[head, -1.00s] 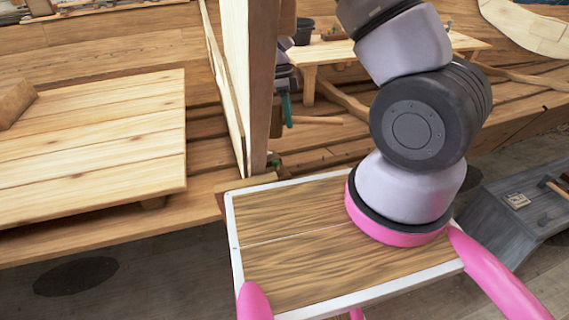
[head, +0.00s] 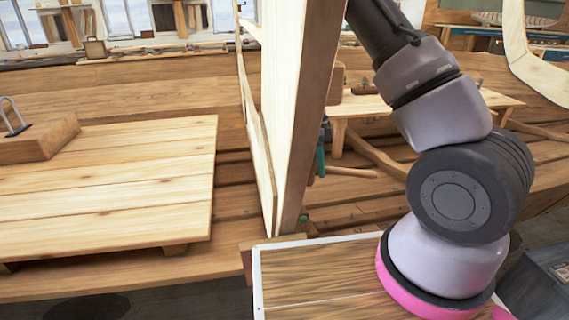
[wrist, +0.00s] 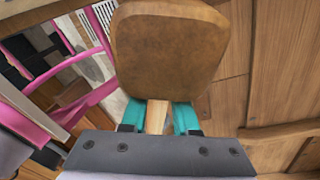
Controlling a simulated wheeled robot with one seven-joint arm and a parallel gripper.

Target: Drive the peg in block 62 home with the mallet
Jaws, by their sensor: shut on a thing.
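My gripper (wrist: 158,118) is shut on the mallet's pale handle (wrist: 157,116) in the wrist view, one teal finger on each side. The mallet's broad brown head (wrist: 168,48) stands beyond the fingers and fills the top middle. In the head view, a teal finger of my gripper (head: 320,158) shows just right of an upright plank panel, with a wooden handle (head: 350,172) sticking out to the right. The panel hides much of the gripper there. I cannot make out a peg or a block marked 62 in either view.
The tall plank panel (head: 285,120) stands between my gripper and a low plank platform (head: 120,190) at left. On that platform sits a wooden block (head: 40,140) with a metal loop (head: 14,118). A low bench (head: 430,103) stands behind my arm.

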